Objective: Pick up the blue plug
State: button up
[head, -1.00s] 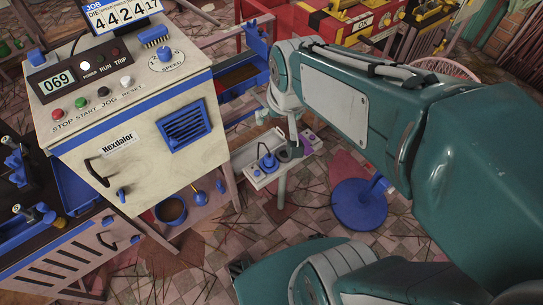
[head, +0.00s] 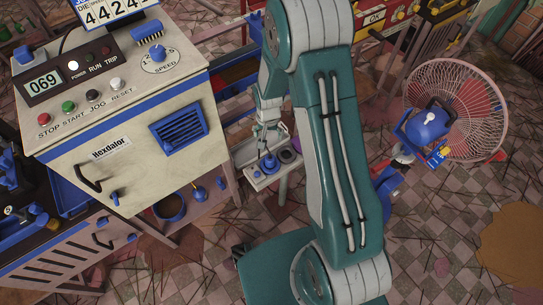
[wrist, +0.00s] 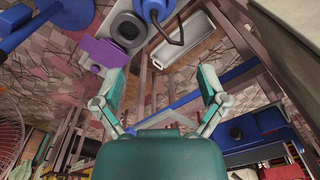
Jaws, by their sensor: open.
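The blue plug (head: 268,163) appears to be the small blue piece with a dark cable on a narrow stand below my gripper. It also shows in the wrist view at the top edge (wrist: 154,9), partly cut off, beside a grey round piece. My gripper (wrist: 162,72) is open, its two fingers spread wide with nothing between them. The plug lies beyond the fingertips, apart from them. In the head view my gripper (head: 266,128) hangs above the stand, small and partly hidden by my arm.
The stand's pale tray (head: 262,182) also bears a dark ring and a purple piece (wrist: 98,50). A white Hexdalor machine (head: 125,120) stands close on the left. A fan (head: 455,110) stands at the right. Tiled floor lies open at the lower right.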

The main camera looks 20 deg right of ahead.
send_over(270, 158)
jog(key=w, duration=0.1)
notch_tip(270, 158, down, 5)
jog(key=shift+f, duration=0.1)
notch_tip(270, 158, down, 5)
jog(key=shift+f, duration=0.1)
jog(key=shift+s+f, duration=0.2)
jog(key=shift+f, duration=1.15)
jog(key=shift+s+f, duration=0.2)
jog(key=shift+f, duration=1.15)
jog(key=c, duration=1.2)
